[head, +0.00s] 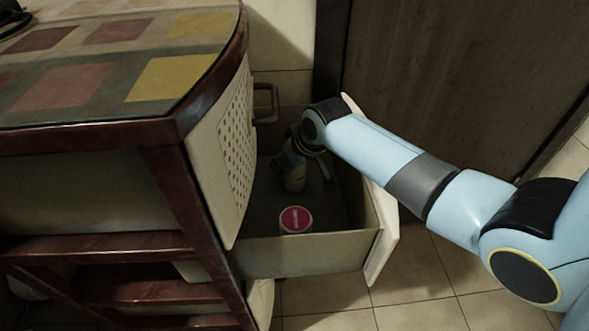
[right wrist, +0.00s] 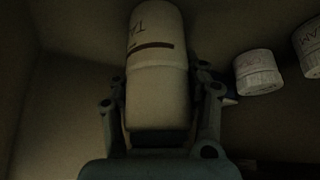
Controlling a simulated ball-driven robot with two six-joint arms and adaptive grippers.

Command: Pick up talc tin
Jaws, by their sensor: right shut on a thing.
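In the head view my right arm reaches into an open drawer (head: 308,256), where the right gripper (head: 306,165) is low and in shadow. The tin's contact with the drawer floor cannot be told. My left gripper is not in view.
A jar with a red lid (head: 295,219) stands in the drawer near its front side. The right wrist view shows a small white jar (right wrist: 258,72) and another jar (right wrist: 312,48) to the right. A perforated panel (head: 232,150) borders the drawer on the left.

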